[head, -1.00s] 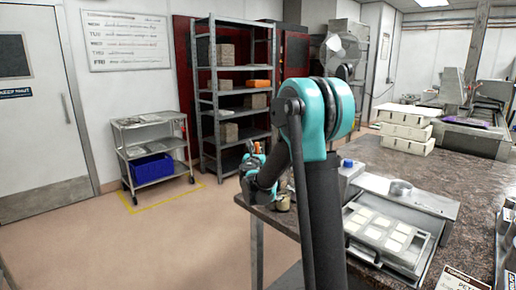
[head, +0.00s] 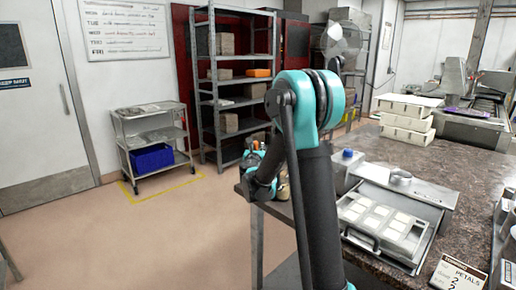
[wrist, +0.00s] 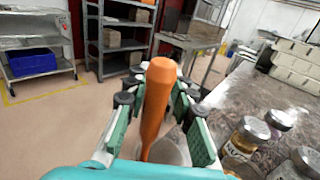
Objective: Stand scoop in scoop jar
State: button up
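The scoop shows as an orange handle (wrist: 158,105) standing roughly upright between my fingers in the wrist view. My gripper (wrist: 160,98) has its green pads closed in on both sides of the handle. In the head view my gripper (head: 258,165) is at the table's left edge, with a bit of orange above it. The scoop's lower end is mostly hidden. A pale grey rounded shape shows low behind the handle; I cannot tell whether it is the scoop's bowl or a jar. I cannot pick out the scoop jar for certain.
Lidded jars (wrist: 245,140) stand on the dark stone table (wrist: 235,100) to the right of my gripper. A metal tray with pale blocks (head: 378,225), a blue-capped bottle (head: 347,156) and stacked white boxes (head: 407,118) are also there.

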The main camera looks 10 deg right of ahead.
jog(key=shift+o, duration=1)
jog(key=shift+r, duration=0.1)
